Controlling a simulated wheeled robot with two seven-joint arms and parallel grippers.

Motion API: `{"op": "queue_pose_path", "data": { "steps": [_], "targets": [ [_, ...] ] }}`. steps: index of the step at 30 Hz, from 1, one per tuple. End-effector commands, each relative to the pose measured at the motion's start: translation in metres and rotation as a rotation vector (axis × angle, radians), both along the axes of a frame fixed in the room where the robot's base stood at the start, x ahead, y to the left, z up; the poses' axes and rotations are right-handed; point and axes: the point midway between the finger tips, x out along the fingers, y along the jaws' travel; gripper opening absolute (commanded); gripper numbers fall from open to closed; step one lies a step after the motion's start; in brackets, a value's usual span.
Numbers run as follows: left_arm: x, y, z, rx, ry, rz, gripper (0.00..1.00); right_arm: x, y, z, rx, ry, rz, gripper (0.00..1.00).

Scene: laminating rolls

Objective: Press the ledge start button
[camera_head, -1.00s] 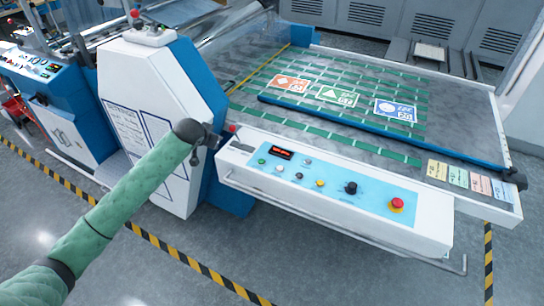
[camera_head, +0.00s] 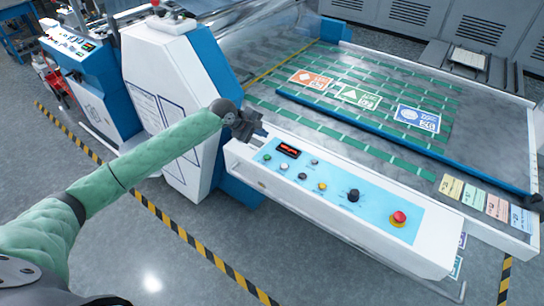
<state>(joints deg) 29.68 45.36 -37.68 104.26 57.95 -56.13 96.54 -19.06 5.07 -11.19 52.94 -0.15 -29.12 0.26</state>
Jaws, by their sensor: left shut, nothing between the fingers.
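The control ledge (camera_head: 432,258) is a white box along the front of the laminating machine, with a light blue panel on top. The panel carries a green button (camera_head: 267,157) at its left end, a small red display (camera_head: 288,150), several other small buttons, a black knob (camera_head: 353,195) and a red mushroom button (camera_head: 399,217). My left gripper (camera_head: 250,128) is shut and empty, just above and behind the left end of the ledge, close to the green button but apart from it. Button labels are too small to read. My right gripper is out of view.
The white and blue machine housing (camera_head: 165,95) stands left of the ledge. The conveyor bed (camera_head: 330,60) behind it holds an orange card (camera_head: 310,79), a green card (camera_head: 358,96) and a blue card (camera_head: 417,118). Coloured labels (camera_head: 473,195) lie at the bed's right. Floor in front is clear.

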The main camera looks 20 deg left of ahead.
Motion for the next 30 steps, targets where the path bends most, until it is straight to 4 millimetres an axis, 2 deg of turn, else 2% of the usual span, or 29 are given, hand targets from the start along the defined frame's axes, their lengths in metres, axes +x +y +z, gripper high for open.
{"op": "queue_pose_path", "data": {
  "steps": [6, 12, 30],
  "targets": [
    [0.000, -0.007, 0.004, -0.192, 0.137, 0.202, 0.00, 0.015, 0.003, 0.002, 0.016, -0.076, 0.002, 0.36],
    [0.001, -0.007, 0.005, -0.284, 0.213, 0.323, 0.00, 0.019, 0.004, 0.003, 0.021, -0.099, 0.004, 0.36],
    [0.001, -0.007, 0.003, -0.312, 0.240, 0.364, 0.00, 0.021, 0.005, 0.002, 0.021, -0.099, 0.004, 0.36]
  ]
}}
